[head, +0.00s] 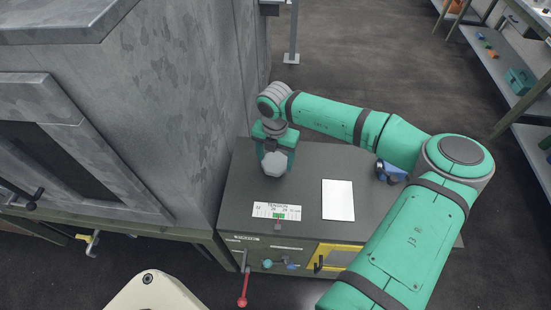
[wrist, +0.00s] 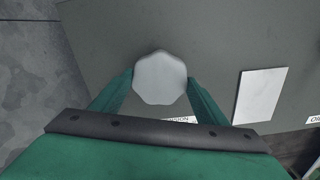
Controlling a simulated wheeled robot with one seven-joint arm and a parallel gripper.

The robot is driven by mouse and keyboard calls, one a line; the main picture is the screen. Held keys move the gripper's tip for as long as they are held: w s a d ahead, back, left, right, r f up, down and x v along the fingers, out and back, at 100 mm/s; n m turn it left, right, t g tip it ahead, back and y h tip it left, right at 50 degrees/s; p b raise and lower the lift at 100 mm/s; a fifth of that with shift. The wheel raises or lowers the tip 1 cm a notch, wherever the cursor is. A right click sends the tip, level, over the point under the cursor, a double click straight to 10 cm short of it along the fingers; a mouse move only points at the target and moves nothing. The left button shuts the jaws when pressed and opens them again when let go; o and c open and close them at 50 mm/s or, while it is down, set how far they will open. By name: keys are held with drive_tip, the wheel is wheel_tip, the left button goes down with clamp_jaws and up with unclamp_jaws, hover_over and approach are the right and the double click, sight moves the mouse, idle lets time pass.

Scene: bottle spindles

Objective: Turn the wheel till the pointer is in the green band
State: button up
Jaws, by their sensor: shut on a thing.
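The wheel (head: 275,164) is a pale grey, many-sided knob on top of the dark grey cabinet. My gripper (head: 276,160) reaches down over it from above, with a finger on each side, shut on it. The wrist view also shows the wheel (wrist: 160,78) between the two green fingertips. The white tension scale (head: 265,210) lies on the cabinet top in front of the wheel. It has a small green band (head: 279,216) and a thin reddish pointer (head: 278,220) that appears at or very near the band. The exact pointer tip is too small to tell. In the wrist view the scale is mostly hidden by my gripper.
A white sheet (head: 338,200) lies right of the scale. A blue object (head: 391,172) is at the cabinet's right side. A red-knobbed lever (head: 242,300) sticks out in front. A tall grey machine (head: 180,110) stands close on the left. Shelves (head: 505,70) are at far right.

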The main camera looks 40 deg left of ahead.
sight(275, 161)
drive_tip(key=shift+w, duration=0.1)
idle(0.3)
drive_tip(key=o, duration=1)
drive_tip(key=shift+o, duration=0.2)
wheel_tip(275, 161, up, 11)
drive_tip(key=shift+f, duration=0.1)
